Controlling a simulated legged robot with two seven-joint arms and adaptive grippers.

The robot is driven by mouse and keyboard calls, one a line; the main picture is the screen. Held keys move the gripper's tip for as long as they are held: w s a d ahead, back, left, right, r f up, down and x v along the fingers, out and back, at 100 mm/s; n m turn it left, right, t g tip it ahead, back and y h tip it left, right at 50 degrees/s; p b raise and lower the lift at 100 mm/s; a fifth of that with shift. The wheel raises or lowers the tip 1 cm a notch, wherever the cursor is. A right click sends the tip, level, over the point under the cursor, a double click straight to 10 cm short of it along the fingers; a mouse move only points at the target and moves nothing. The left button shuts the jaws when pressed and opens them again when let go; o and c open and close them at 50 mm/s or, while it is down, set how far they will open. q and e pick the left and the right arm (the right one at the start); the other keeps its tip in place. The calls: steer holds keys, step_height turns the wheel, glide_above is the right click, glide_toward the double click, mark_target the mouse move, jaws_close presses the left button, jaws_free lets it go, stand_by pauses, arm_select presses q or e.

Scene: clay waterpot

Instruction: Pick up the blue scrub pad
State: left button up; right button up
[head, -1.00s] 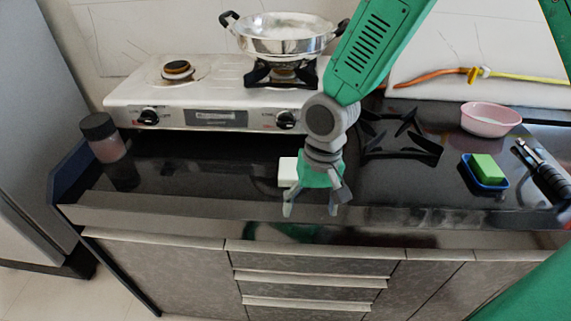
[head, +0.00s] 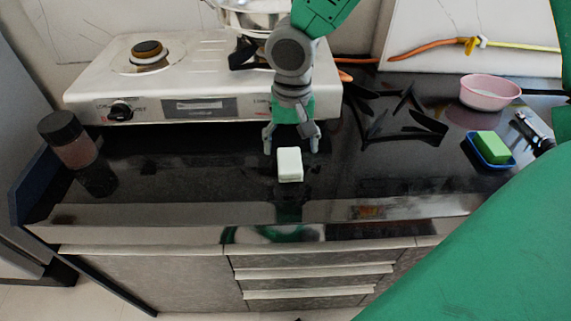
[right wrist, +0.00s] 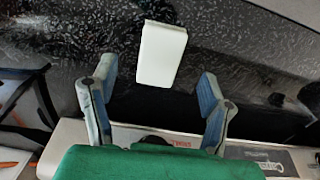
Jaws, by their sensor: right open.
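A blue, shallow, dish-like piece (head: 511,162) lies on the dark counter at the right in the head view, with a green block (head: 492,145) on it. I see no separate blue pad, and cannot tell whether this blue piece is the scrub pad. A white block (head: 290,165) stands on the counter in front of the stove. My right gripper (head: 291,148) is open and empty just behind the white block, well left of the blue piece. In the right wrist view, the white block (right wrist: 161,55) shows beyond and between the open fingers (right wrist: 156,78). My left gripper is not in view.
A white gas stove (head: 95,88) with a metal pan (head: 255,20) stands behind my right gripper. A black pot stand (head: 400,125), a pink bowl (head: 490,93) and a dark-handled tool (head: 533,132) lie to the right. A dark-lidded jar (head: 68,140) stands at the left.

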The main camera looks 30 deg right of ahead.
mark_target(289, 160)
steer(key=shift+w+a+f, duration=0.1)
steer(key=shift+a+f, duration=0.1)
steer(key=shift+f, duration=0.35)
steer(key=f, duration=0.3)
steer(key=d+f+b, duration=0.1)
steer(key=shift+w+f, duration=0.3)
steer(key=shift+f, duration=0.15)
steer(key=shift+a, duration=0.15)
steer(key=c, duration=0.4)
steer(key=shift+a, duration=0.15)
steer(key=c, duration=0.5)
steer(key=shift+c, duration=0.5)
steer(key=shift+r, duration=0.2)
